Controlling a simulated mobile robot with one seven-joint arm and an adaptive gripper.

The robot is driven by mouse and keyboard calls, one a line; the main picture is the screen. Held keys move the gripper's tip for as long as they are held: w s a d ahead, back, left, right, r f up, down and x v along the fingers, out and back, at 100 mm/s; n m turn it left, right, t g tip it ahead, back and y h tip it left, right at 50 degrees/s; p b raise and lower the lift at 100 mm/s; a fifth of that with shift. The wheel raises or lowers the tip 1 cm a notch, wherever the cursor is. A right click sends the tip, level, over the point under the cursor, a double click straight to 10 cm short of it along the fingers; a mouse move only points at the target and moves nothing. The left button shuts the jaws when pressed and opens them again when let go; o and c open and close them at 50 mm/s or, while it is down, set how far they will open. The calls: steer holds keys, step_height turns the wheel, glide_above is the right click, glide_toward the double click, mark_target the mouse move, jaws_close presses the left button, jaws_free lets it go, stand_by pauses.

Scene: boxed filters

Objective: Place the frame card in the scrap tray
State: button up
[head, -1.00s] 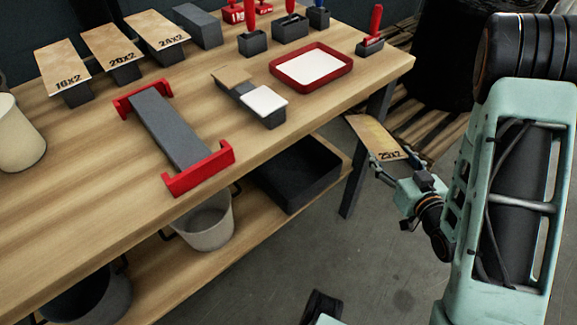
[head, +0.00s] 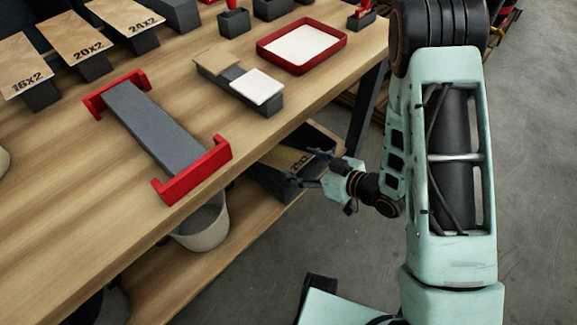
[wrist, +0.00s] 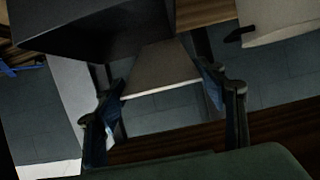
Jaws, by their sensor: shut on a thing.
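The frame card (head: 283,157), a tan board with dark printing, is held in my gripper (head: 314,172). In the wrist view the card (wrist: 160,72) lies between the two fingers of my gripper (wrist: 166,100), which are shut on its side edges. A dark open tray (head: 276,186) stands on the lower shelf; I take it as the scrap tray. In the head view the card overlaps this tray, below the tabletop edge. In the wrist view the card's far end meets the dark tray (wrist: 100,38). I cannot tell whether the card touches it. The arm hides part of the tray.
The wooden tabletop (head: 60,135) overhangs close above the card. A pale bucket (head: 203,226) stands left of the dark tray, on the lower shelf (head: 165,270). A red-rimmed tray (head: 334,62) with a white inside sits on the tabletop.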

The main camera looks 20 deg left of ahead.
steer(key=w+a+f, duration=0.1)
steer(key=f, duration=0.1)
steer(key=w+a+f+b, duration=0.1)
steer(key=w+a+f, duration=0.1)
steer(key=w+a+f+b, duration=0.1)
steer(key=f, duration=0.1)
steer(key=shift+w+a+f, duration=0.1)
steer(key=shift+w+a, duration=0.1)
steer(key=shift+a, duration=0.1)
steer(key=shift+w+a+f+b, duration=0.15)
steer(key=shift+f+b, duration=0.25)
steer(key=shift+f, duration=0.5)
steer(key=shift+w+a+f+b, duration=0.1)
steer(key=shift+f+b, duration=0.3)
steer(key=shift+f, duration=0.5)
steer(key=shift+f, duration=0.2)
steer(key=o, duration=0.7)
steer(key=shift+c, duration=0.2)
steer(key=shift+r, duration=0.15)
steer(key=p+v, duration=0.3)
steer(key=v, duration=0.9)
steer(key=shift+p, duration=0.3)
